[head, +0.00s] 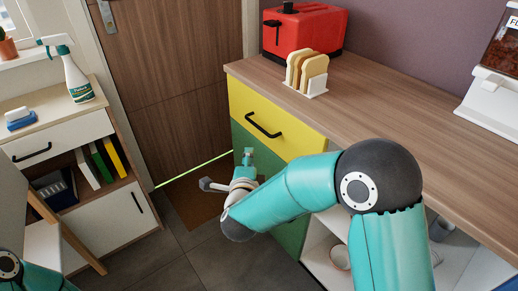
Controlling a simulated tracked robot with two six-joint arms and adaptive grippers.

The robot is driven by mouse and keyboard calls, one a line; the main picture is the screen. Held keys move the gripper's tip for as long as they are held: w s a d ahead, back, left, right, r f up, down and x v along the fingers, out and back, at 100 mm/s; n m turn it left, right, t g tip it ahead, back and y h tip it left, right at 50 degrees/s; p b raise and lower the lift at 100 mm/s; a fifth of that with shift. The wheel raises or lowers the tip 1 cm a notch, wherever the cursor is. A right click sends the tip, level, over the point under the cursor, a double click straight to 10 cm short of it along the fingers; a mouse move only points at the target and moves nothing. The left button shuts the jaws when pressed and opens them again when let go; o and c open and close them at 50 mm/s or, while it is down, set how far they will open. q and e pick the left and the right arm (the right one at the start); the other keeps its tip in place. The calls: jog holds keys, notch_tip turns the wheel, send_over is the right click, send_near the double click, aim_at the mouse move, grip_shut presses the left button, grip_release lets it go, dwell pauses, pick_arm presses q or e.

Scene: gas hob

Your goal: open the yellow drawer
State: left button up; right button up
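The yellow drawer (250,103) is at the top of the cabinet under the wooden worktop, in the middle of the head view. Its front looks flush with the cabinet, so it appears closed. A black bar handle (264,126) is fixed across its front. My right gripper (247,158) is in front of the green panel, below and slightly left of the handle, and apart from it. My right arm partly hides it, and I cannot tell whether its fingers are open or shut. Only a piece of my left arm shows at the bottom left corner; its gripper is out of view.
A green front (243,143) lies under the drawer, with open white shelves to its right. A red toaster (304,30) and a toast rack (307,73) stand on the worktop (378,105). A white cabinet (66,131) stands left. Floor between is open.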

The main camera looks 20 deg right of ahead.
aim_at(258, 127)
pick_arm(q)
notch_tip(258, 127, down, 3)
jog(key=shift+r+b, duration=0.1)
jog(key=shift+b, duration=0.6)
pick_arm(e)
jog(key=w+d+m, duration=0.1)
jog(key=w+d, duration=0.1)
jog(key=w, duration=0.3)
jog(key=w+d+h, duration=0.1)
jog(key=w+d, duration=0.1)
jog(key=w, duration=0.3)
jog(key=w+d+f+m, duration=0.1)
jog(key=w+d, duration=0.2)
jog(key=w, duration=0.2)
jog(key=shift+d+m+t, duration=0.1)
jog(key=shift+m+t, duration=0.2)
grip_shut()
